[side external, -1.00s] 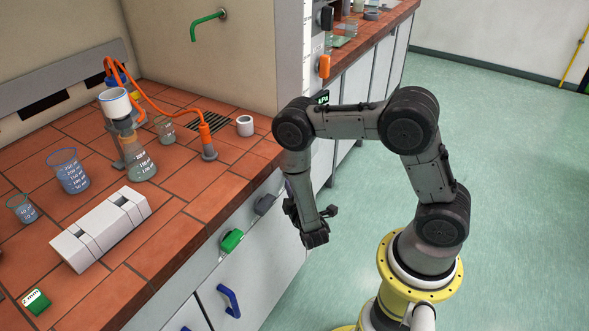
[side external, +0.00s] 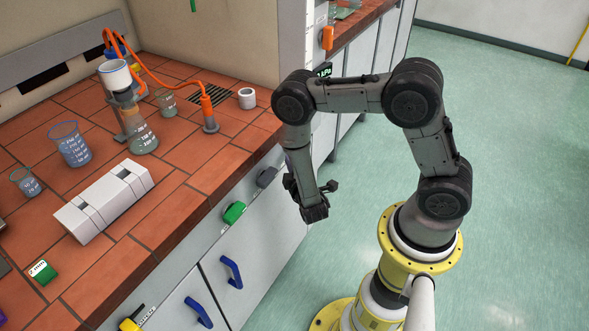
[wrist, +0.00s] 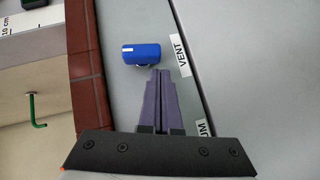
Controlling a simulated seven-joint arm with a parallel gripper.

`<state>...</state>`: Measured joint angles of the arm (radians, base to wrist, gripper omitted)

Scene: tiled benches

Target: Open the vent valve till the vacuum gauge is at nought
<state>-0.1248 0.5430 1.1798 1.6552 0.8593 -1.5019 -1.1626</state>
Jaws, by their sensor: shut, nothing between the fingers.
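The vent valve's blue knob (wrist: 142,54) shows in the wrist view on a grey panel, beside a white VENT label (wrist: 181,55). The knob lies crosswise in the picture, with a white mark at its left end. My gripper (wrist: 160,72) is shut and empty, its purple fingertips just below the knob's right half; I cannot tell whether they touch it. In the side view my gripper (side external: 291,184) is at the bench front, partly behind my forearm, and the blue knob is hidden. A dark display (side external: 323,70) reading kPa, apparently the vacuum gauge, is partly covered; no figure is legible.
Grey (side external: 267,177), green (side external: 234,212) and yellow (side external: 130,324) knobs line the bench front, above blue door handles (side external: 231,271). A flask (side external: 141,135), beakers (side external: 70,144) and a white block (side external: 104,201) stand on the tiled bench. The floor at right is clear.

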